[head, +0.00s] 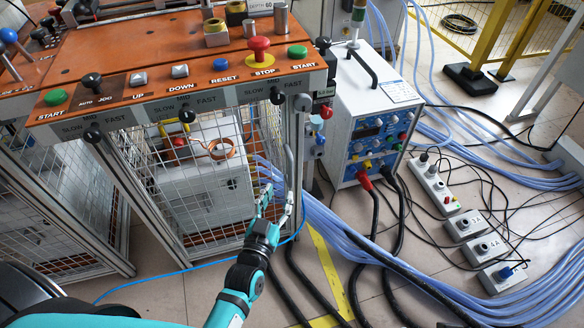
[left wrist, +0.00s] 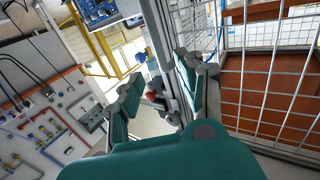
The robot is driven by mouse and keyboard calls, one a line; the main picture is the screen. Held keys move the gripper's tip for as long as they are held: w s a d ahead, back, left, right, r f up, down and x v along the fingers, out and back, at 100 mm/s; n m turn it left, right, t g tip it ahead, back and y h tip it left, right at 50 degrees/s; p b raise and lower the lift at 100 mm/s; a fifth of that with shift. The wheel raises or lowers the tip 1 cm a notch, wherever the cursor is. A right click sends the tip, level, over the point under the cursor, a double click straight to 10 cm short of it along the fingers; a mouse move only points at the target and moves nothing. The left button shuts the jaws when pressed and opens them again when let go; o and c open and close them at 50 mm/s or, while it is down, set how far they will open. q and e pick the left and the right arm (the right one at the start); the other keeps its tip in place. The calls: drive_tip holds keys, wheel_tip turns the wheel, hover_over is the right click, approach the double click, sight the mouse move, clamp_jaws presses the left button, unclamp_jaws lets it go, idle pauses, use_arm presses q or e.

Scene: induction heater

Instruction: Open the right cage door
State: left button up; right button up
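The right cage door (head: 213,236) is a wire-mesh panel in a grey metal frame under the orange control desk, and it looks closed. A grey upright handle (head: 289,168) is at its right edge. My left gripper (head: 278,198) is open just in front of the door's right edge, near the lower end of the handle; I cannot tell whether it touches. In the left wrist view its two fingers (left wrist: 160,92) are apart, with a metal post and a small red part visible between them. Mesh (left wrist: 268,90) fills the right of that view. My right gripper is not in view.
The control desk (head: 140,50) with buttons and levers is above the door. A white power unit (head: 365,110) stands to the right, with black cables and blue hoses on the floor. Socket boxes (head: 466,225) lie farther right. Floor is partly clear in front of the cage.

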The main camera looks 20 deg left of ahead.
sight(290, 169)
use_arm(q)
drive_tip(key=w+b, duration=0.1)
drive_tip(key=w, duration=0.6)
drive_tip(key=shift+w, duration=0.35)
drive_tip(key=shift+w+b, duration=0.4)
drive_tip(key=shift+w, duration=1.15)
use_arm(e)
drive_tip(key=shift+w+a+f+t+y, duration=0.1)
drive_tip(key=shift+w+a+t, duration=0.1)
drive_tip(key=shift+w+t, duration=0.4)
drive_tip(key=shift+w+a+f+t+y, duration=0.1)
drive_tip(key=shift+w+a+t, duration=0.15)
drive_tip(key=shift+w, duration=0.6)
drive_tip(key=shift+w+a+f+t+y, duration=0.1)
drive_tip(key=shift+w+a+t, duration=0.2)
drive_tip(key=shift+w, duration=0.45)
use_arm(q)
drive_tip(key=shift+c, duration=0.3)
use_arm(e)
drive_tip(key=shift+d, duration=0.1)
use_arm(q)
clamp_jaws()
